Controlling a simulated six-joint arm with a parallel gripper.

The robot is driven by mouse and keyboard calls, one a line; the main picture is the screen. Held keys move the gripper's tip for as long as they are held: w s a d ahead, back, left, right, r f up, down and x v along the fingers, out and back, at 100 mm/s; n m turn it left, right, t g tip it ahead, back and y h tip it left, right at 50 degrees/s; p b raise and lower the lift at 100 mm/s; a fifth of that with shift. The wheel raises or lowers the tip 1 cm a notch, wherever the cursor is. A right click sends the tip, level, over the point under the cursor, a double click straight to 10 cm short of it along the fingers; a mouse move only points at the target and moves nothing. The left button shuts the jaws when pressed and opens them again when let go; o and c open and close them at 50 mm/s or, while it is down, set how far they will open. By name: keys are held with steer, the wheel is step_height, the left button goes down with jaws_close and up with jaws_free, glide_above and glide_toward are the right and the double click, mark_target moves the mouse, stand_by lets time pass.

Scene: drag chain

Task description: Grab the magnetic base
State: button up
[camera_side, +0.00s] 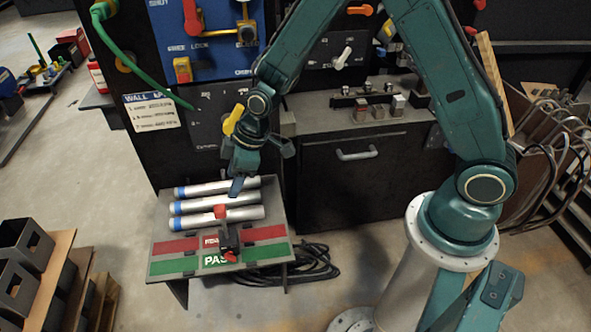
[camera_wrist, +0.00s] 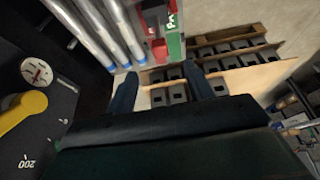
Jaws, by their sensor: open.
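A small dark block with red parts (camera_side: 229,239), which looks like the magnetic base, stands on the red and green marked front of a small grey table (camera_side: 162,236). In the wrist view a dark shape near the top edge (camera_wrist: 154,18) seems to be the same block, partly cut off. My gripper (camera_side: 262,168) is open and empty, above the back of the table, behind and higher than the block. Its two fingers also show spread apart in the wrist view (camera_wrist: 160,82), with nothing between them.
Several silver tubes with blue ends (camera_side: 190,190) lie behind the block on the table. A dark panel with a yellow handle (camera_wrist: 22,108) stands close to my gripper. Black cable (camera_side: 312,265) lies on the floor. Wooden pallets with dark blocks (camera_side: 50,280) stand at left.

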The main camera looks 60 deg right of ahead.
mark_target(224, 208)
steer(key=shift+w+a+f, duration=0.1)
steer(key=shift+a+f, duration=0.1)
steer(key=shift+f, duration=0.35)
steer(key=shift+f, duration=0.1)
steer(key=x, duration=0.7)
steer(key=shift+w+a+f, duration=0.25)
steer(key=shift+f, duration=0.35)
steer(key=shift+x, duration=2.6)
steer(key=shift+w, duration=0.15)
jaws_close()
